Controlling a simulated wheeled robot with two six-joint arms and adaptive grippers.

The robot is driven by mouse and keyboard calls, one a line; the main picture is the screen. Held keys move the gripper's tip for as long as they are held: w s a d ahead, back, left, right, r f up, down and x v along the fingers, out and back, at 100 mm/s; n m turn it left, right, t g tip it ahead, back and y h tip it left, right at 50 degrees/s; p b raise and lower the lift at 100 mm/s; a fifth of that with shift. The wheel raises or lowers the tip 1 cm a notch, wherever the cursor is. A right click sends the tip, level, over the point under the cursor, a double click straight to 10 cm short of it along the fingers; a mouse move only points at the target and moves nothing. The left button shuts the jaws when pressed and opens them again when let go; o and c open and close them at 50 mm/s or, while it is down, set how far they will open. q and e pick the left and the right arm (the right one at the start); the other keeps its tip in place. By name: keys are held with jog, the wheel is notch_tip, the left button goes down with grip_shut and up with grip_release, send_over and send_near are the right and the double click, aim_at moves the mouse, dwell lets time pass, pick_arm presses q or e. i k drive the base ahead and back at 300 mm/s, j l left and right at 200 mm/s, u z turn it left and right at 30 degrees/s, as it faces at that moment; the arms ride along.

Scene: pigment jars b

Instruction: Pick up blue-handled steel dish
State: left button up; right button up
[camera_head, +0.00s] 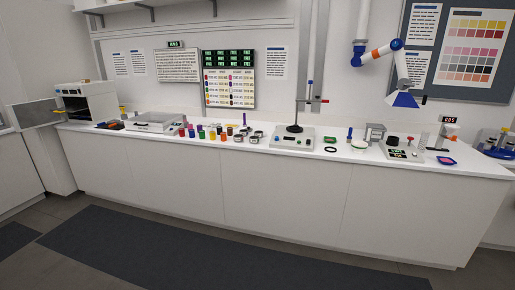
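Small steel dishes (255,138) stand on the white counter right of a row of colored jars. They are too small for me to tell a blue handle on any of them. A slim dark blue upright piece (244,119) rises just behind them. Another short blue upright piece (349,133) stands farther right, near a white bowl with a green rim (359,146). I cannot tell if either blue piece is a handle. Neither of my grippers is in view.
The long counter (300,158) also holds a flat grey device (155,122), several colored jars (211,134), a stirrer with a stand (292,138) and a scale-like device (400,148). An extraction arm (385,50) hangs above the right end. The floor mat (200,250) in front is clear.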

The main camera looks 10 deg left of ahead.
aim_at(108, 123)
jog(key=i+j+u, duration=0.25)
jog(key=i+u, duration=0.55)
jog(key=i, duration=0.15)
jog(key=i+u, duration=0.4)
jog(key=i+l+u, duration=0.25)
jog(key=i+u, duration=0.15)
jog(key=i, duration=0.15)
jog(key=i+l+u, duration=0.4)
jog(key=i+j+u, duration=0.1)
jog(key=i+u, duration=0.2)
jog(key=i, duration=1.7)
